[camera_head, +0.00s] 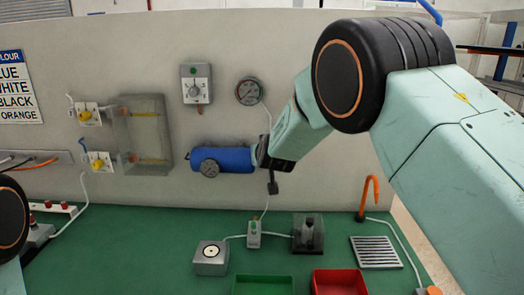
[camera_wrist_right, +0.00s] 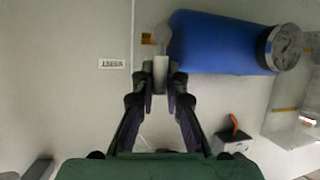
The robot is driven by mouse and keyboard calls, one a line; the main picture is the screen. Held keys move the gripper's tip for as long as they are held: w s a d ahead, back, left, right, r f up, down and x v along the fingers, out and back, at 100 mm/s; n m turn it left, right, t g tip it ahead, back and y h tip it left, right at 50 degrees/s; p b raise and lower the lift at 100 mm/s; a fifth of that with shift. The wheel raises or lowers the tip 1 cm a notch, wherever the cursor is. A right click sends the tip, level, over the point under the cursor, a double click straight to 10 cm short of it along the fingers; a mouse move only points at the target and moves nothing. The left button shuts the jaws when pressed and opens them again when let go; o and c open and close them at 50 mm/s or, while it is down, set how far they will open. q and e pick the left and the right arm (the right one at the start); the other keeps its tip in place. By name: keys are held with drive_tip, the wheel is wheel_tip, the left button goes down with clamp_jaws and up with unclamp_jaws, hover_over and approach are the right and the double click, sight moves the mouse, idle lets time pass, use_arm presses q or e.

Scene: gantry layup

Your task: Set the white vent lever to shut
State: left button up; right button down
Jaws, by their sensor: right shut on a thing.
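The white vent lever (camera_wrist_right: 161,68) shows in the right wrist view as a short pale bar at the end of a blue cylinder (camera_wrist_right: 222,42). My right gripper (camera_wrist_right: 160,82) has its dark fingertips closed on the lever from both sides. In the head view the right gripper (camera_head: 265,155) is at the right end of the blue cylinder (camera_head: 222,159) on the wall panel, and it hides most of the lever. A small white label (camera_wrist_right: 112,64) lies beside the lever in the wrist view; its text is too small to read surely. My left gripper is not in view.
The green bench (camera_head: 150,250) below holds a grey button box (camera_head: 210,257), a red tray (camera_head: 338,284) and an orange hook (camera_head: 370,190).

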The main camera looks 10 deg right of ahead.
drive_tip(key=shift+s+f, duration=0.1)
drive_tip(key=shift+f, duration=0.1)
drive_tip(key=c, duration=1.4)
unclamp_jaws()
drive_tip(key=shift+r, duration=0.15)
drive_tip(key=v, duration=1.2)
